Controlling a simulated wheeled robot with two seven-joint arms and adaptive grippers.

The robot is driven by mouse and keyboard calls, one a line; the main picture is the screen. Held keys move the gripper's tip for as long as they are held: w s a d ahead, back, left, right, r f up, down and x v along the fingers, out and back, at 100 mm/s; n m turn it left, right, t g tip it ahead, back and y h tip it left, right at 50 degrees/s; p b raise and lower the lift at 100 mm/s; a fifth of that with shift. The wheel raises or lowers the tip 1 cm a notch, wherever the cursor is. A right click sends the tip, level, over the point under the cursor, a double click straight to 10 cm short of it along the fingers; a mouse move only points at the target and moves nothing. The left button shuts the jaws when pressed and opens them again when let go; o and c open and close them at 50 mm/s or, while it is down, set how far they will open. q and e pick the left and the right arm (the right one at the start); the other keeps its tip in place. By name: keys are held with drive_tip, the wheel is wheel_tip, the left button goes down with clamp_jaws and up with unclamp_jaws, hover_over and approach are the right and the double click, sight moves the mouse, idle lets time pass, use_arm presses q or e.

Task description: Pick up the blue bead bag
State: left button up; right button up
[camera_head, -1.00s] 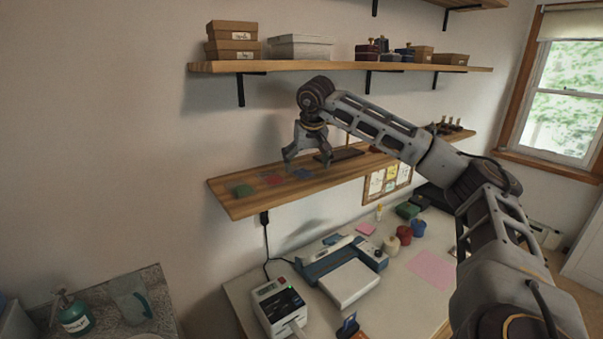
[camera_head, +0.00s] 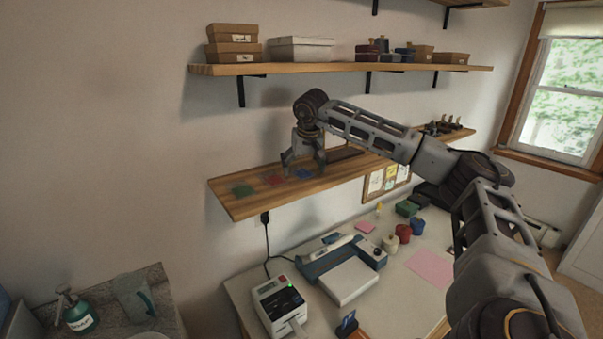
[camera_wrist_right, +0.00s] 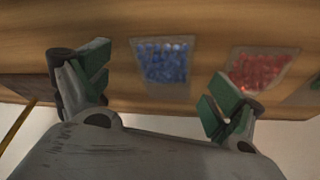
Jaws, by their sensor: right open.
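The blue bead bag (camera_head: 304,174) lies flat on the lower wooden shelf, just under my right gripper. In the right wrist view the blue bead bag (camera_wrist_right: 165,62) is a clear pouch of blue beads. My right gripper (camera_head: 303,170) points down over the shelf, its fingers spread and empty. In the right wrist view the open fingers (camera_wrist_right: 155,95) stand on either side of the blue bag, with the bag a little beyond them. I cannot tell the exact gap above the shelf. My left gripper is not in view.
A red bead bag (camera_head: 273,180) lies left of the blue one, and a green bag (camera_head: 243,190) lies farther left. The upper shelf (camera_head: 340,69) with boxes is above my right arm. A desk (camera_head: 400,280) with a laminator and label printer stands below.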

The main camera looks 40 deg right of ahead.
sight(303, 170)
drive_tip(key=shift+s, duration=0.1)
drive_tip(key=c, duration=1.1)
drive_tip(key=shift+r, duration=0.1)
drive_tip(key=shift+r, duration=0.25)
drive_tip(key=shift+c, duration=1.2)
drive_tip(key=shift+r+b, duration=0.4)
drive_tip(key=shift+r, duration=1.05)
drive_tip(key=shift+s+a+f, duration=0.1)
drive_tip(key=shift+s+a, duration=0.3)
drive_tip(key=shift+s, duration=0.25)
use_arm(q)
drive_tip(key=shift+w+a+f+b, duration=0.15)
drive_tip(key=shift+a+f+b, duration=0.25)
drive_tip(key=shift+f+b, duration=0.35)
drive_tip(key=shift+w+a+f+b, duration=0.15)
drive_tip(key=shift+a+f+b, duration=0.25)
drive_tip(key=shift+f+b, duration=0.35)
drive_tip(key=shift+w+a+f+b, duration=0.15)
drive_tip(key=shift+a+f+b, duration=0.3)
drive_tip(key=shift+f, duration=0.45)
use_arm(e)
drive_tip(key=shift+s+a, duration=1.3)
drive_tip(key=shift+s, duration=1.1)
drive_tip(key=shift+s+a, duration=1.25)
drive_tip(key=shift+s, duration=1.15)
drive_tip(key=shift+s+a, duration=1.3)
drive_tip(key=shift+s, duration=1.1)
